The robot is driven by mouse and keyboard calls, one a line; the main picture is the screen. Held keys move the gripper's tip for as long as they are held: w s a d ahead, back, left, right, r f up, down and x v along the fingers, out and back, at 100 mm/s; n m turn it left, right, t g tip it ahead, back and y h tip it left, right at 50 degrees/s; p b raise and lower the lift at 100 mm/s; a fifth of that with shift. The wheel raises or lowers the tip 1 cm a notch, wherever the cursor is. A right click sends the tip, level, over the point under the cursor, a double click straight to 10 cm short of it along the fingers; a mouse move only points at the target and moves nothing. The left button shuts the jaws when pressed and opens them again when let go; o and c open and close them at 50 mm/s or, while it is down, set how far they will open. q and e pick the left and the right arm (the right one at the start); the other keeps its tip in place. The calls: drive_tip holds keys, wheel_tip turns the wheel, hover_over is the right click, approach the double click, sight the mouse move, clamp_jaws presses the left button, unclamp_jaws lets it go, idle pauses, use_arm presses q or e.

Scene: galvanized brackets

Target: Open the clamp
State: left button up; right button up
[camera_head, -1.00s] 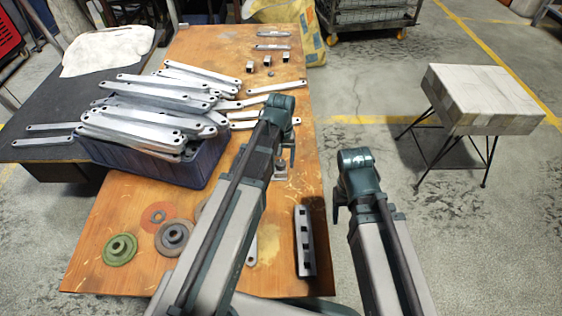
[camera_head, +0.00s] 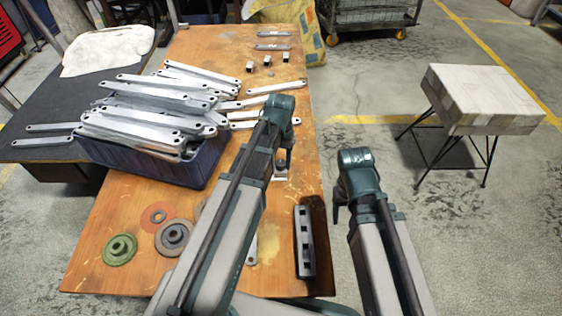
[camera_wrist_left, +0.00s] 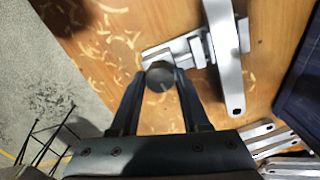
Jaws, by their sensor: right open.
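The clamp (camera_wrist_left: 190,50) is a metal toggle fixture on the wooden table, with a long flat bracket (camera_wrist_left: 227,50) across it. In the left wrist view its round dark knob (camera_wrist_left: 160,78) lies between the fingers of my left gripper (camera_wrist_left: 161,74). Only small gaps show beside the knob, and I cannot tell whether the fingers touch it. In the head view the clamp (camera_head: 281,168) is mostly hidden by my left arm, and my left gripper (camera_head: 287,160) points down at it. My right gripper (camera_head: 337,213) is open and empty, off the table's right edge.
A blue crate (camera_head: 185,175) heaped with brackets stands left of my left arm. A dark bar with square holes (camera_head: 305,243) lies at the table's right edge. A green disc (camera_head: 120,250) and other discs lie at the front left. A stool (camera_head: 480,95) stands far right.

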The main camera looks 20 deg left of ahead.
use_arm(q)
clamp_jaws()
drive_tip(key=n, duration=0.4)
drive_tip(key=shift+n, duration=0.3)
drive_tip(key=n, duration=1.3)
